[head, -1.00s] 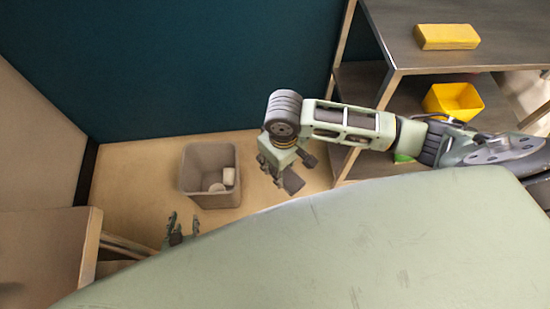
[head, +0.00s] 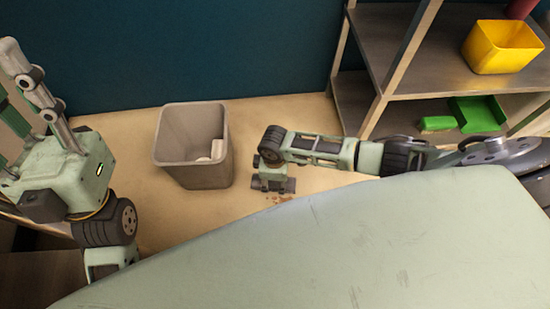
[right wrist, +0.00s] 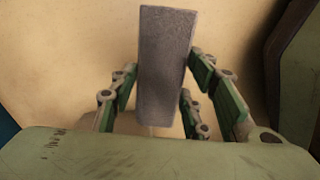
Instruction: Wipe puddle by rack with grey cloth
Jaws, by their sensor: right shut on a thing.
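My right gripper (head: 274,183) is low over the beige floor in the head view, beyond the pale green surface. It is shut on the grey cloth (head: 290,186), a flat dark grey slab. In the right wrist view the cloth (right wrist: 165,65) sticks out between the fingers over bare floor. The puddle (head: 279,198) shows as small brown spots just below the cloth; the gripper and the green surface may hide part of it. The rack (head: 384,92) stands to its right. My left gripper (head: 28,95) points up at the left edge, its fingers partly cut off.
A grey bin (head: 190,165) with white items inside stands on the floor left of the right gripper. The rack holds a yellow bin (head: 503,50), a green dustpan (head: 478,115) and a green block (head: 437,124). A teal wall (head: 200,50) closes the back.

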